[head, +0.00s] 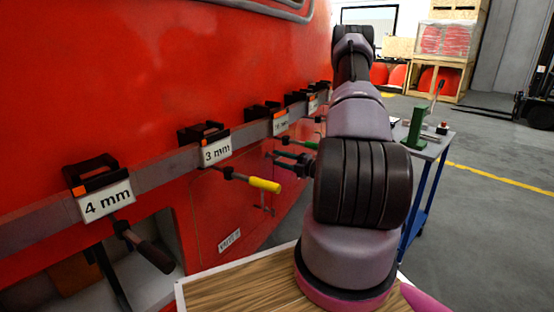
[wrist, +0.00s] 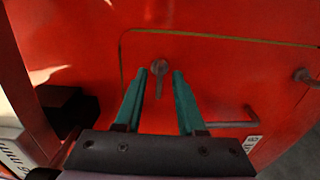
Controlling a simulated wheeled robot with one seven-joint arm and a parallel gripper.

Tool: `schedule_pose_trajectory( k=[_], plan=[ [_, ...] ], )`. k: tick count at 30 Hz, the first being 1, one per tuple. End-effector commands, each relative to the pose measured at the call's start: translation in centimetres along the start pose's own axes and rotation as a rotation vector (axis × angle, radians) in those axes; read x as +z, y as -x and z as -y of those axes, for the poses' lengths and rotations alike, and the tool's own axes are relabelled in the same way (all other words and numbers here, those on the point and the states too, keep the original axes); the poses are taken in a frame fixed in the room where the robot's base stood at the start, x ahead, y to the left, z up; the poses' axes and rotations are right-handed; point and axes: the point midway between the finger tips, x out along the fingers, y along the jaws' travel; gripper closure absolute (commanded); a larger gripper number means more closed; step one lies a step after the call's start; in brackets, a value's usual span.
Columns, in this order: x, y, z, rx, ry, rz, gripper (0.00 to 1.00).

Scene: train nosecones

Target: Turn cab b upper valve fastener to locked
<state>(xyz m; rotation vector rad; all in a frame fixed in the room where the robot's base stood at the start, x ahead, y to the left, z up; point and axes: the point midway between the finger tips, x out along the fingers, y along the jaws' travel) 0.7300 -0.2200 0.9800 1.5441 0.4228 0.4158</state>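A small metal fastener (wrist: 160,67) with a handle hanging straight down sits at the upper left of an outlined panel on the red body in the wrist view. My gripper (wrist: 159,74) is open, with its teal fingers apart on either side of this fastener. No contact with it shows. A second fastener (wrist: 304,76) is at the right edge, and an L-shaped handle (wrist: 236,123) is lower on the panel. In the head view my gripper (head: 284,160) is in front of the red panel (head: 232,210), partly hidden by my arm. No lettering names the fasteners.
A wooden tabletop (head: 235,290) is below. A cart (head: 432,150) with tools stands at right.

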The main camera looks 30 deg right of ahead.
Motion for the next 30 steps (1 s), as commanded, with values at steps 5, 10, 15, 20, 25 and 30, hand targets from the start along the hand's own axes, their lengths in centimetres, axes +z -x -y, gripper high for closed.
schedule_pose_trajectory(
  k=[5,10,15,20,25,30],
  plan=[
    [0.2,3.8,0.1,-0.001,-0.003,0.007,0.61],
    [0.1,6.9,0.0,-0.001,-0.002,0.005,0.61],
    [0.1,8.9,0.1,-0.001,-0.002,0.004,0.61],
    [0.0,9.4,0.0,0.0,-0.001,0.001,0.61],
    [0.0,9.4,0.0,0.0,-0.001,0.001,0.61],
    [0.0,9.4,0.0,0.0,-0.001,0.001,0.61]
  ],
)
